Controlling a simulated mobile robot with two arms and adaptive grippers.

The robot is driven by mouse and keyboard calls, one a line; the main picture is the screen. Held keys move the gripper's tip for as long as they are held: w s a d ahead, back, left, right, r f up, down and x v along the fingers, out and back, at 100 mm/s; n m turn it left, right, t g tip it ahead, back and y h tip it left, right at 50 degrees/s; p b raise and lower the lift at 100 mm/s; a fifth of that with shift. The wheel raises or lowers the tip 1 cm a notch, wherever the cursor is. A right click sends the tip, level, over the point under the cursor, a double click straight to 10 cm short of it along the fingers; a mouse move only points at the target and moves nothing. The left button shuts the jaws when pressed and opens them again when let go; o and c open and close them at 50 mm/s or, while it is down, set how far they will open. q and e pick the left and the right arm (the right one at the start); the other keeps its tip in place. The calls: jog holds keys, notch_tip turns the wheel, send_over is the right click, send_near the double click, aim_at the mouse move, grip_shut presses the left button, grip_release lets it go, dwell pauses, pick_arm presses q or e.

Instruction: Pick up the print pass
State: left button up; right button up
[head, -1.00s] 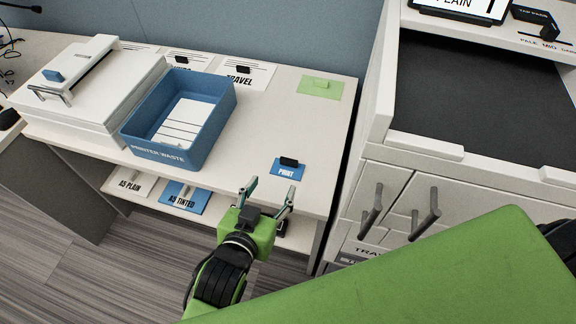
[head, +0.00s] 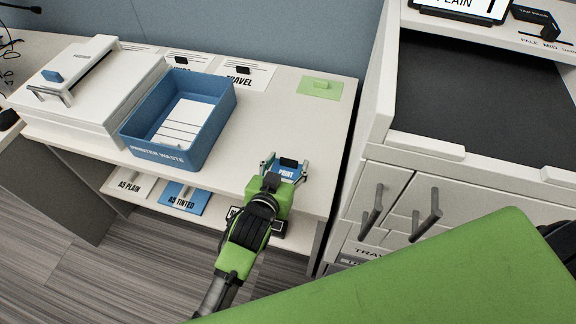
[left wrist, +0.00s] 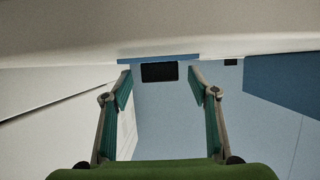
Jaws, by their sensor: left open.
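The print pass (head: 285,172) is a small blue card marked PRINT with a black clip on it. It lies on the white counter near the front edge in the head view. My left gripper (head: 285,166) is open, with one finger on each side of the pass. In the left wrist view, the blue edge of the print pass (left wrist: 158,57) and its black clip show between the open fingers of my left gripper (left wrist: 160,80), beyond the tips. I cannot tell whether either finger touches it. My right gripper is not in view.
A blue PRINTER WASTE bin (head: 160,152) with papers inside stands to the left, beside a white printer (head: 85,100). A green card (head: 321,87) and a TRAVEL card (head: 250,75) lie behind. A white cabinet (head: 395,180) stands close on the right. The counter around the pass is clear.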

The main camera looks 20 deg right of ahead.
pick_arm(q)
jog(key=shift+x, duration=0.9)
jog(key=c, duration=0.9)
